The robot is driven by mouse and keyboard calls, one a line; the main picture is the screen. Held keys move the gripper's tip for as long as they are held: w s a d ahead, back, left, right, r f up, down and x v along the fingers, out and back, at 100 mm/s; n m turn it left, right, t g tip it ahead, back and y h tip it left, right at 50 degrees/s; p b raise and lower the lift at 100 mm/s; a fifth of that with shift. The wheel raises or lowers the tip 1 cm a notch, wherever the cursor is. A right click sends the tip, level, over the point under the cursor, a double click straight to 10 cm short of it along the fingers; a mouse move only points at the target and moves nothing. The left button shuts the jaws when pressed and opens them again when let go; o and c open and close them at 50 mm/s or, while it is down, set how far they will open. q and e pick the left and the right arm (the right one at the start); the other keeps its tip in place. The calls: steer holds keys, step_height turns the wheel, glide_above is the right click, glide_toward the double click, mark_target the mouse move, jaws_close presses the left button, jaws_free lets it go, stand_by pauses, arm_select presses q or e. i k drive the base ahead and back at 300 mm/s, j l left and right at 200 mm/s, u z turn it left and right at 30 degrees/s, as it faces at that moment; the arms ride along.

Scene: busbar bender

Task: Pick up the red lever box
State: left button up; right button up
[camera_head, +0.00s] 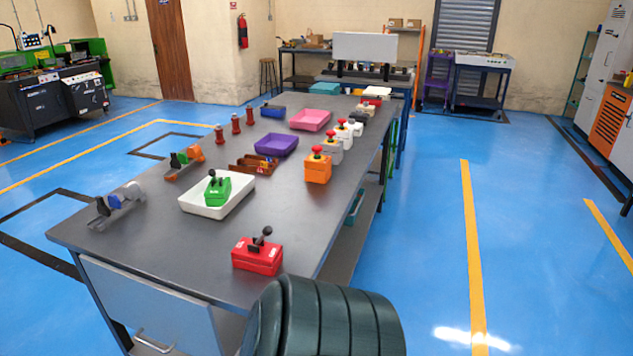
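The red lever box (258,256) sits upright on the grey table (140,255), close to its near right edge. A black lever with a round knob stands up from its top. Neither my left nor my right gripper shows in the head view, so I cannot see how they stand to the box.
A white tray (237,206) holding a green lever box (217,190) lies behind and left of the red box. An orange button box (318,168), purple tray (276,145) and pink tray (310,120) stand farther back. Bare tabletop surrounds the red box.

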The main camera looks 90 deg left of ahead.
mark_target(264, 258)
steer(key=i+u, duration=0.7)
steer(key=u, duration=0.15)
steer(key=i+u, duration=0.15)
steer(key=u, duration=0.25)
steer(key=i+u, duration=0.15)
steer(key=u, duration=0.25)
steer(key=i+l+u, duration=0.1)
steer(key=u, duration=0.25)
steer(key=i+l+u, duration=0.1)
steer(key=u, duration=0.3)
steer(key=i+u, duration=0.15)
steer(key=u, duration=0.25)
steer(key=i+l+u, duration=0.1)
steer(key=u, duration=0.3)
steer(key=i+l+u, duration=0.15)
steer(key=u, duration=0.25)
steer(key=i+l+u, duration=0.1)
steer(key=u, duration=0.25)
steer(key=i+l+u, duration=0.2)
steer(key=u, duration=0.2)
steer(key=i+l+u, duration=0.1)
steer(key=l+u, duration=0.2)
steer(key=u, duration=0.15)
steer(key=i+l+u, duration=0.1)
steer(key=l+u, duration=0.3)
